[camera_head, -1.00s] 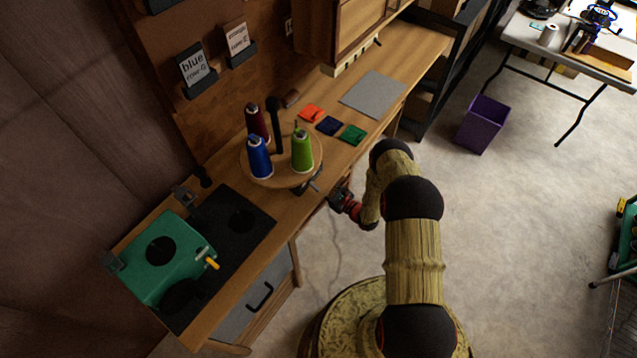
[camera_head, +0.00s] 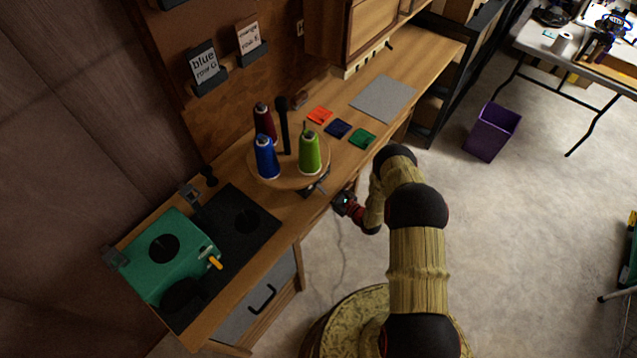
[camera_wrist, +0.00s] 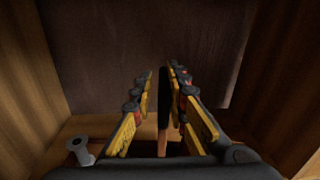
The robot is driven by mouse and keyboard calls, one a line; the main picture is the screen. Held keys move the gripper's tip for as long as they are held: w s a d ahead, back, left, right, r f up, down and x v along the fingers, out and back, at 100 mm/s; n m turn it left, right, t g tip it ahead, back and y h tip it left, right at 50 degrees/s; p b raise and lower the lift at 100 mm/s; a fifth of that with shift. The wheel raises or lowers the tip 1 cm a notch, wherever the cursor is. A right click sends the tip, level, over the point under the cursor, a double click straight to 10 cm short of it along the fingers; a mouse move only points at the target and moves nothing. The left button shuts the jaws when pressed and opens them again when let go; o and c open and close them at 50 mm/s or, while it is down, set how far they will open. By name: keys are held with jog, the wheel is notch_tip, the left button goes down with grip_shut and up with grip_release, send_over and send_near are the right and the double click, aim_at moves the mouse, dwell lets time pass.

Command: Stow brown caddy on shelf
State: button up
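My gripper (camera_wrist: 160,88) shows in the wrist view with its two yellow-padded fingers a little apart. The caddy cannot be made out as a whole in either view. In the head view my gripper (camera_head: 343,201) is at the front edge of the wooden bench (camera_head: 420,62), its fingertips hidden below the top.
Wooden walls (camera_wrist: 22,85) flank my gripper, with a dark back (camera_wrist: 150,40) beyond. A grey spool-shaped piece (camera_wrist: 80,150) is at lower left. The bench bears a round spool stand (camera_head: 290,182) and a green machine (camera_head: 150,270). A purple bin (camera_head: 492,132) stands on open floor.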

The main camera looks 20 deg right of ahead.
jog(key=o, duration=0.3)
jog(key=v, duration=1.2)
jog(key=shift+s+f, duration=0.1)
